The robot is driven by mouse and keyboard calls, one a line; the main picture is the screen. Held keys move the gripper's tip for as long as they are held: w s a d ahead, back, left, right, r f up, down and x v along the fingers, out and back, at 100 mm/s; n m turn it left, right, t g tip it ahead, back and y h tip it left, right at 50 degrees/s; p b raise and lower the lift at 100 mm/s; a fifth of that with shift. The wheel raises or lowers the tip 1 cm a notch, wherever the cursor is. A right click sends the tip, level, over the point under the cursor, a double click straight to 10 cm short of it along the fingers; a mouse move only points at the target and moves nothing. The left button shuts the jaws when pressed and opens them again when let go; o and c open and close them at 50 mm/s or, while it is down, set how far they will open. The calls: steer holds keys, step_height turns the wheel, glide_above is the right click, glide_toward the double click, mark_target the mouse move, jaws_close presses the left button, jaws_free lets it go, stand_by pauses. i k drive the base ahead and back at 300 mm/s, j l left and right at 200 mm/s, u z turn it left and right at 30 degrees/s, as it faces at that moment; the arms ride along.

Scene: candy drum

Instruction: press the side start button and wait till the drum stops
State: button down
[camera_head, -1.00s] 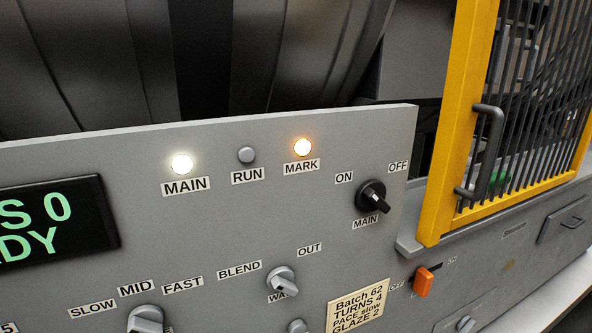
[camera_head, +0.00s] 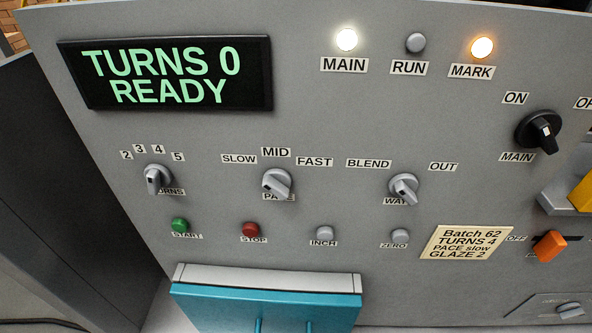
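A green button (camera_head: 180,225) labelled START sits at the lower left of the grey control panel (camera_head: 330,110). A red STOP button (camera_head: 251,230), a grey INCH button (camera_head: 324,233) and a grey ZERO button (camera_head: 400,236) are in the same row. The display (camera_head: 165,75) reads "TURNS 0 READY". The MAIN lamp (camera_head: 346,40) glows white and the MARK lamp (camera_head: 482,47) glows orange. The RUN lamp (camera_head: 415,43) is unlit. The drum is out of view now. My gripper is not in view.
The panel carries a TURNS knob (camera_head: 158,179), a PACE knob (camera_head: 277,184), a WATER-side knob (camera_head: 404,189) and a black MAIN switch (camera_head: 538,130). A batch card (camera_head: 466,243) and an orange switch (camera_head: 549,245) are at right. A teal-and-white block (camera_head: 265,302) is below.

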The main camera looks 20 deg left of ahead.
mark_target(179, 224)
steer(key=u, duration=1.35)
